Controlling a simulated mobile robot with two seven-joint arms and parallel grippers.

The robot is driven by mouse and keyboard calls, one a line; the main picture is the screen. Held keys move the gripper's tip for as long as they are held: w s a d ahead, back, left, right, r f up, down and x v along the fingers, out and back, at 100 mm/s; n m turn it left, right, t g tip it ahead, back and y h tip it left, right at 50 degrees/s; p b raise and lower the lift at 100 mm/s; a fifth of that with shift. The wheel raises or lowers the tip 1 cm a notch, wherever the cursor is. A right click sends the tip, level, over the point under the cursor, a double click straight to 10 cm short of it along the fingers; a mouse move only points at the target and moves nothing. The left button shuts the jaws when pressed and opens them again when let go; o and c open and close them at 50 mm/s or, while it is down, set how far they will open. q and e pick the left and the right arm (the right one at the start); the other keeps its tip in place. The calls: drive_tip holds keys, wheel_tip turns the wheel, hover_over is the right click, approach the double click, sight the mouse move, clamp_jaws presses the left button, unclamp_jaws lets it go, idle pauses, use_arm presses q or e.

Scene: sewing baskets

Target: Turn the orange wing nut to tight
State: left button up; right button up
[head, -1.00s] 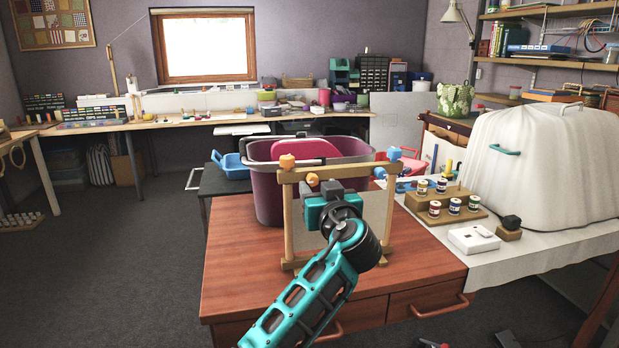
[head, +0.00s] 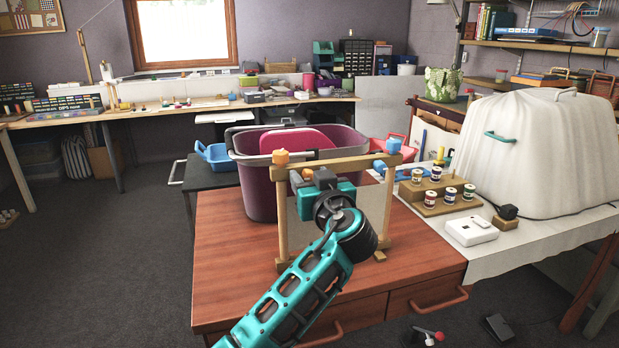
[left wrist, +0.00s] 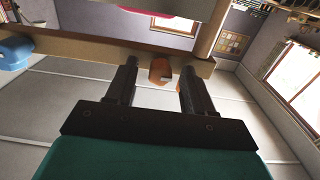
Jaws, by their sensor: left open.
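A wooden frame (head: 388,205) stands upright on the red-brown cabinet top. An orange knob (head: 281,157) sits at its upper left corner and a blue knob (head: 394,146) at its upper right. A smaller orange piece (head: 307,174) shows just below the top bar, beside my left gripper (head: 318,178). In the left wrist view the gripper (left wrist: 160,80) is open, with an orange wing nut (left wrist: 159,70) between and beyond its fingertips, under a wooden bar (left wrist: 100,50). Another orange bit shows by the right finger. A blue knob (left wrist: 14,52) is at left. Contact cannot be told.
A purple tub (head: 255,190) with a pink item stands close behind the frame. To the right, a white-clothed table holds thread spools on a wooden stand (head: 440,205), a white box (head: 472,231) and a large white cover (head: 545,150). The cabinet top (head: 235,270) is clear at front left.

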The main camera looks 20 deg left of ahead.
use_arm(q)
clamp_jaws()
idle(0.4)
